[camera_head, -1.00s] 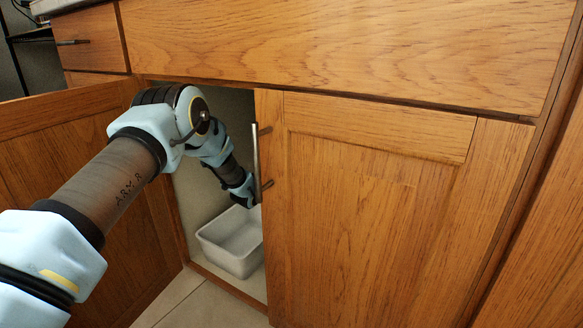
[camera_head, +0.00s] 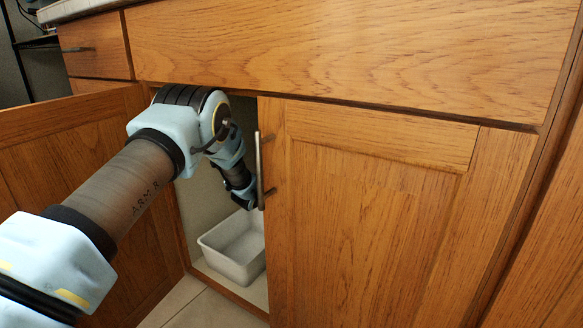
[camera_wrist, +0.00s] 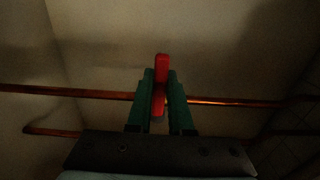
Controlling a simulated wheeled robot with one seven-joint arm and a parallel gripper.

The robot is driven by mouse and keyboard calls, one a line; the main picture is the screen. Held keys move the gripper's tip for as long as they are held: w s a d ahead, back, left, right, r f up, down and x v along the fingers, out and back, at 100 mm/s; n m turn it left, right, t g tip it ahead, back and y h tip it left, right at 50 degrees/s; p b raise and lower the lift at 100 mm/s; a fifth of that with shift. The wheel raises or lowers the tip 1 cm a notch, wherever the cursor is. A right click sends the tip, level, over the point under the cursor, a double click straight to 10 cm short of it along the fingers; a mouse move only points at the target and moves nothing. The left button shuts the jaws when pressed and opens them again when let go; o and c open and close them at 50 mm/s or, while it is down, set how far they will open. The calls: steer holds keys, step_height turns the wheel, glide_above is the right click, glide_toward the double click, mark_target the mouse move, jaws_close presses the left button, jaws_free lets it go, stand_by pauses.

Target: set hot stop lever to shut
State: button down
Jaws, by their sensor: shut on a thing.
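In the wrist view a red lever (camera_wrist: 161,68) stands upright in front of a copper pipe (camera_wrist: 90,95) that runs across the picture. My gripper (camera_wrist: 160,90) has its two green fingers on either side of the lever and is shut on it. The valve body behind the lever is hidden by the fingers. In the head view my arm reaches into the open cabinet, and the gripper end is hidden behind the closed right door.
A white bin (camera_head: 234,246) stands on the cabinet floor below my arm. The left door (camera_head: 80,190) is open; the right door (camera_head: 375,220) is closed, with its bar handle (camera_head: 259,170) close to my arm. A second copper pipe (camera_wrist: 50,132) runs lower in the wrist view.

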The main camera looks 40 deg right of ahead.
steer(key=c, duration=0.8)
jaws_free()
steer(key=p+v, duration=0.4)
steer(key=v, duration=0.7)
